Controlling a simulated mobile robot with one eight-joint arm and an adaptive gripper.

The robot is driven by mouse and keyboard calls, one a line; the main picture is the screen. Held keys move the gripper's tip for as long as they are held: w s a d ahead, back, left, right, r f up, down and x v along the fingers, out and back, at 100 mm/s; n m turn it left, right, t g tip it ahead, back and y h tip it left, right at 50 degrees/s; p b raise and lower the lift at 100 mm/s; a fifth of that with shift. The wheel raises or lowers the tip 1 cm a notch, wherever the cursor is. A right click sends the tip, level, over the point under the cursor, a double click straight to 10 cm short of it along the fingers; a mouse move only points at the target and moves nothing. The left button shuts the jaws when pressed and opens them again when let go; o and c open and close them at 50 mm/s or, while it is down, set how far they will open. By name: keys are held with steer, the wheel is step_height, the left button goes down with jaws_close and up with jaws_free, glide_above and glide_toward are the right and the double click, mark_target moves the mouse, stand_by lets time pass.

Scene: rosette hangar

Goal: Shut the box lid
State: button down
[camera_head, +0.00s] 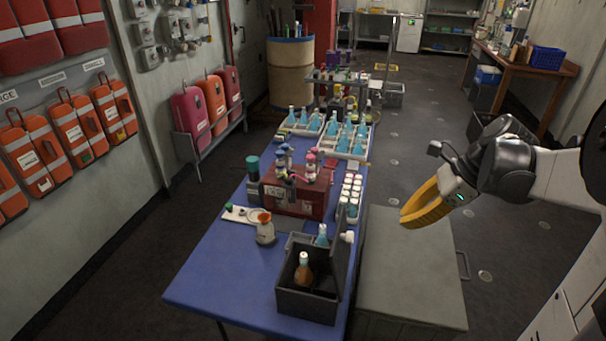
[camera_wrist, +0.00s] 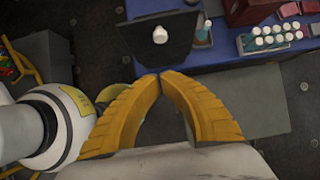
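A dark grey box (camera_head: 306,305) stands at the near end of the blue table (camera_head: 215,270). Its lid (camera_head: 341,262) is open and stands up steeply along the box's right side. A bottle with amber contents (camera_head: 303,272) is inside the box. In the wrist view, the dark lid (camera_wrist: 140,50) shows at the top, with a white round thing (camera_wrist: 160,35) against it. My gripper (camera_head: 403,216) has yellow fingers and hangs to the right of the lid, apart from it. In the wrist view its fingertips (camera_wrist: 160,76) meet, with nothing between them.
A grey chest (camera_head: 415,265) stands right of the table, below my gripper. Blue bottles (camera_head: 350,135) fill trays at the far end.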

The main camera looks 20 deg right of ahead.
steer(key=w+a+r+b+x, duration=0.1)
steer(key=b+x, duration=0.4)
steer(key=x, duration=0.7)
steer(key=shift+w+a, duration=0.3)
steer(key=shift+a, duration=0.3)
steer(key=shift+w+a+r+p, duration=0.1)
steer(key=shift+w+a+p, duration=0.25)
steer(key=shift+a, duration=0.15)
